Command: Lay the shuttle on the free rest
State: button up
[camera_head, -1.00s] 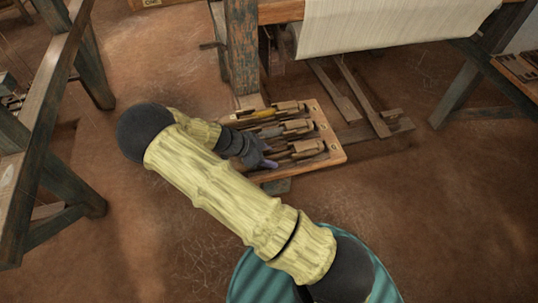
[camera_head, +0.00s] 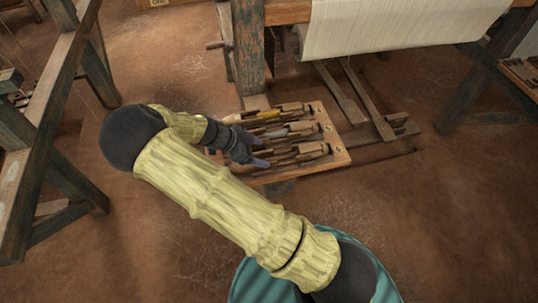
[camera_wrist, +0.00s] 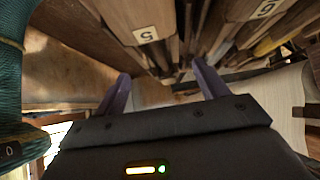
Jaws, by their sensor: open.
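A wooden board with several rests (camera_head: 340,159) lies low beside the loom post. A yellow shuttle-like piece (camera_head: 268,114) lies in its far row, and a greyish one (camera_head: 276,133) in the row before it. The nearest row also holds dark slats, and I cannot tell whether a shuttle lies among them. My gripper (camera_head: 259,152) is at the board's left edge, with its purple fingertips apart. In the wrist view my gripper (camera_wrist: 163,86) is open, and no shuttle shows between its fingers. Wooden blocks with number labels (camera_wrist: 146,35) are ahead of it.
The loom post (camera_head: 248,50) stands just behind the board, with pale cloth (camera_head: 395,28) above to the right. Treadle bars (camera_head: 365,98) lie right of the board. A dark wooden frame (camera_head: 62,110) stands at left. The brown floor in front is clear.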

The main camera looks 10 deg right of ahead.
jog(key=v, duration=0.5)
jog(key=shift+a+r, duration=0.2)
jog(key=shift+r, duration=0.05)
jog(key=shift+d, duration=0.1)
jog(key=shift+s+d, duration=0.2)
jog(key=shift+d, duration=0.05)
jog(key=s+d+r+n+t+y, duration=0.1)
jog(key=s+d+r+n+y, duration=0.3)
jog(key=n, duration=0.5)
jog(key=s+d+r+n+t+y, duration=0.1)
jog(key=s+d+r+n+y, duration=0.3)
jog(key=s+r+n, duration=0.4)
jog(key=shift+s+n+t+y, duration=0.3)
jog(key=shift+s+n+y, duration=0.2)
jog(key=shift+s, duration=0.5)
